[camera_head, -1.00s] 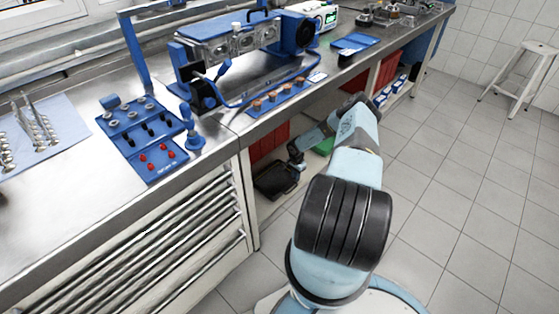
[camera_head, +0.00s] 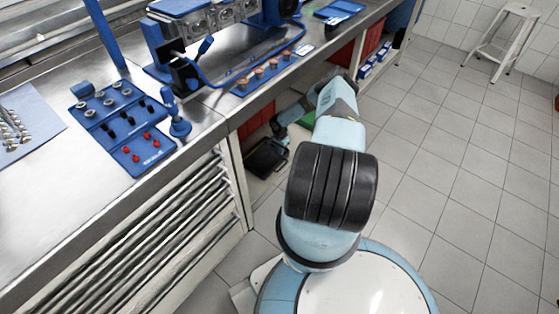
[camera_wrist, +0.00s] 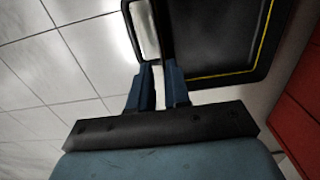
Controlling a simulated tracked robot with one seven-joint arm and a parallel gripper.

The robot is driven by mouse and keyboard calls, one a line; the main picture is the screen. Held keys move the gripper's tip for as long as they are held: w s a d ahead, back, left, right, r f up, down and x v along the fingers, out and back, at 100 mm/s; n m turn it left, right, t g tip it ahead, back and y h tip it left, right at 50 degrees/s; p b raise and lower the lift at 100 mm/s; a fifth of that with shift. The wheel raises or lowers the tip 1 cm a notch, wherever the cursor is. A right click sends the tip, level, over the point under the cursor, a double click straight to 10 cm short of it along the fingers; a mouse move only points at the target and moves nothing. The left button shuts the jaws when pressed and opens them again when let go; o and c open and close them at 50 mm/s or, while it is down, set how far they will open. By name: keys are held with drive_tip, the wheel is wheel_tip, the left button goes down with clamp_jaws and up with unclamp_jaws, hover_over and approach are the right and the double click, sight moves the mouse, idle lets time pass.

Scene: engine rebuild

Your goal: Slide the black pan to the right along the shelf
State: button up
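The black pan (camera_head: 266,160) lies on the low shelf under the bench, near the shelf's left end in the head view. In the wrist view the pan (camera_wrist: 222,45) is at the upper right, a dark tray with a yellow line inside its edge and a pale framed opening, which looks like a handle, at its left side. My gripper (camera_wrist: 158,66) has its two blue fingers close together, one on either side of a dark bar of the pan. They look shut on it, though the contact is dark. In the head view my gripper (camera_head: 280,128) is small and partly hidden beside the pan.
Red bins (camera_head: 252,122) stand behind the pan, and a green item (camera_head: 308,120) lies to its right, partly behind my arm. The bench top (camera_head: 215,105) overhangs the shelf.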

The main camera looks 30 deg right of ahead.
sight(280, 166)
wheel_tip(280, 166, down, 11)
drive_tip(key=shift+s, duration=0.1)
idle(0.5)
drive_tip(key=shift+c, duration=0.4)
clamp_jaws()
